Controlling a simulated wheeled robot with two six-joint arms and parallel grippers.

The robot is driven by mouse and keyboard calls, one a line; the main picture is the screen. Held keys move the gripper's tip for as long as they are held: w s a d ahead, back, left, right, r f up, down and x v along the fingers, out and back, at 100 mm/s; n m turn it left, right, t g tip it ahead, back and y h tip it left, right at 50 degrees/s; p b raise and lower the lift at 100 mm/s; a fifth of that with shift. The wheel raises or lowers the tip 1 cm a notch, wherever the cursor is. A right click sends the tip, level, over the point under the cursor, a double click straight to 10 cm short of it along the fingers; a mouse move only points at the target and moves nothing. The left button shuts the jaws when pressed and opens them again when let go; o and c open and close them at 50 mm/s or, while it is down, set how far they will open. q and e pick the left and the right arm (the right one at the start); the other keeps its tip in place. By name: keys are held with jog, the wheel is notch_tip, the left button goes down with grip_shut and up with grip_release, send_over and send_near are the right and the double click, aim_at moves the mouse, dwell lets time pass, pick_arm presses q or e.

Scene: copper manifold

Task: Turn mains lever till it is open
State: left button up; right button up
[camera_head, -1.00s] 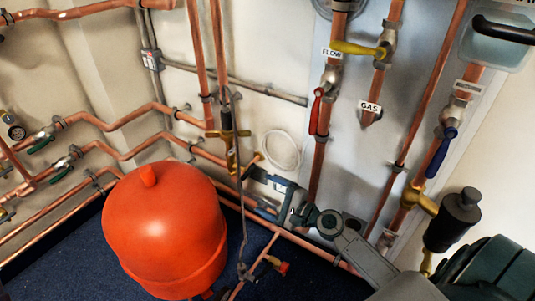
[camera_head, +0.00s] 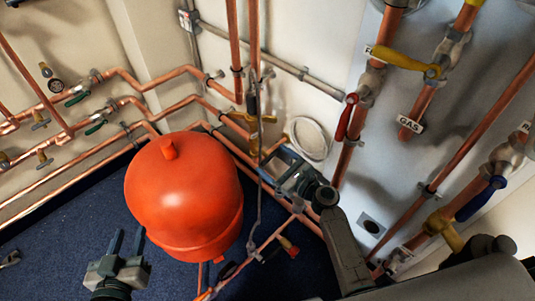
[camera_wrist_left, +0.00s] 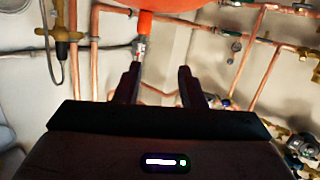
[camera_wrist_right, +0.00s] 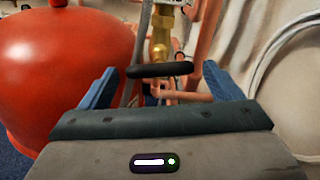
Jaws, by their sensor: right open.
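A black lever (camera_wrist_right: 163,70) sits crosswise on a brass valve (camera_wrist_right: 160,45) in the right wrist view. No mains label is readable on it. My right gripper (camera_wrist_right: 161,78) is open, with its blue fingers spread to either side of the lever. In the head view my right gripper (camera_head: 270,167) points left, close to the brass fittings (camera_head: 250,120) on the vertical copper pipes. Whether the fingers touch the lever cannot be told. My left gripper (camera_head: 126,243) is open and empty at the lower left, before the red vessel; its fingers also show apart in the left wrist view (camera_wrist_left: 157,75).
A large red vessel (camera_head: 183,195) stands left of my right gripper. On the right are a red lever (camera_head: 346,117), a yellow lever (camera_head: 405,62) by the GAS label and a blue lever (camera_head: 480,200). Copper pipes run along the walls. Blue floor (camera_head: 60,235) is open at left.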

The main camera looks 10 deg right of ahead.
aim_at(266, 155)
pick_arm(q)
jog(key=shift+w+a+r+t, duration=0.1)
jog(key=shift+w+r+t, duration=0.15)
jog(key=shift+r+t, duration=0.25)
pick_arm(e)
jog(key=shift+x, duration=1.95)
pick_arm(q)
jog(key=shift+r, duration=0.1)
pick_arm(e)
jog(key=c, duration=1)
